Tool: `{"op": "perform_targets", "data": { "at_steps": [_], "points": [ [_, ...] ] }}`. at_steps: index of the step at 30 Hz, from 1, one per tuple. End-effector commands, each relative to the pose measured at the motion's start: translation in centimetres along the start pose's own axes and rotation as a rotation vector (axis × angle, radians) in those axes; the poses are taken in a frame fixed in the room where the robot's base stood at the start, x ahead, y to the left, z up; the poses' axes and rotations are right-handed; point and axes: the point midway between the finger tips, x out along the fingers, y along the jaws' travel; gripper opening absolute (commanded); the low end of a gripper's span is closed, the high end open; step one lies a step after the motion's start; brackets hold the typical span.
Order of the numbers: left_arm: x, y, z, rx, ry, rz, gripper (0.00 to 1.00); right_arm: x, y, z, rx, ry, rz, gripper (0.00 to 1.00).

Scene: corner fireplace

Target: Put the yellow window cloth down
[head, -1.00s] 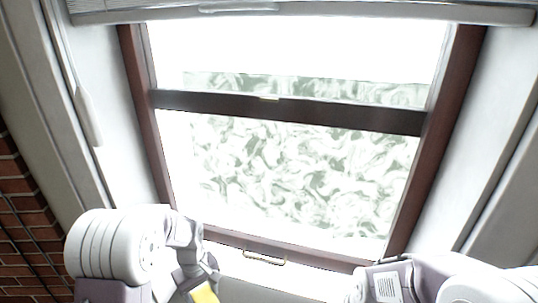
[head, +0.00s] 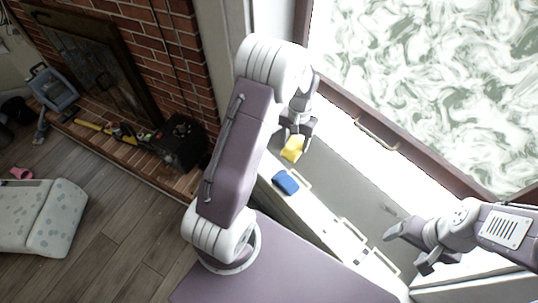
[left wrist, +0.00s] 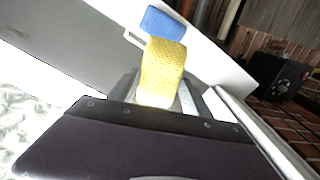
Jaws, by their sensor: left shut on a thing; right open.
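The yellow window cloth (head: 292,148) is held in my left gripper (head: 296,136), below the window's lower left corner. In the left wrist view the yellow cloth (left wrist: 162,70) sticks out from between the fingers, which are partly hidden. The cloth is near a white ledge (head: 305,217); I cannot tell whether it touches it. My right gripper (head: 412,248) is open and empty at the lower right.
A blue cloth or sponge (head: 285,182) lies on the white ledge, close to the yellow cloth; it also shows in the left wrist view (left wrist: 166,22). A brick fireplace (head: 165,60) with a black box (head: 180,143) on its hearth stands left.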

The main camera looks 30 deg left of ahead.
Motion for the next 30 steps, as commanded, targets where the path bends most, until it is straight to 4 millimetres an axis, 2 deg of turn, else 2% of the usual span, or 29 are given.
{"op": "perform_targets", "data": {
  "at_steps": [1,3,10,21,25,30],
  "points": [
    [2.3,-0.5,0.0,-0.014,-0.001,0.000,0.17,1.6,0.0,0.2,0.000,0.000,0.000,0.78],
    [3.2,-1.0,0.2,-0.026,-0.001,0.000,0.17,2.0,0.0,0.2,0.000,0.000,0.000,0.78],
    [3.7,-1.8,0.5,-0.036,0.000,0.000,0.17,1.9,0.0,0.2,0.000,0.001,0.000,0.78],
    [9.3,-11.1,1.3,-0.040,0.000,0.001,0.17,1.7,0.0,0.1,0.000,0.001,0.000,0.78],
    [10.2,-12.7,1.4,-0.036,0.001,0.001,0.17,1.7,0.0,0.1,0.000,0.001,0.000,0.78],
    [10.7,-12.9,1.4,-0.033,0.000,0.001,0.17,1.7,0.0,0.2,0.000,0.001,0.000,0.78]
  ]
}}
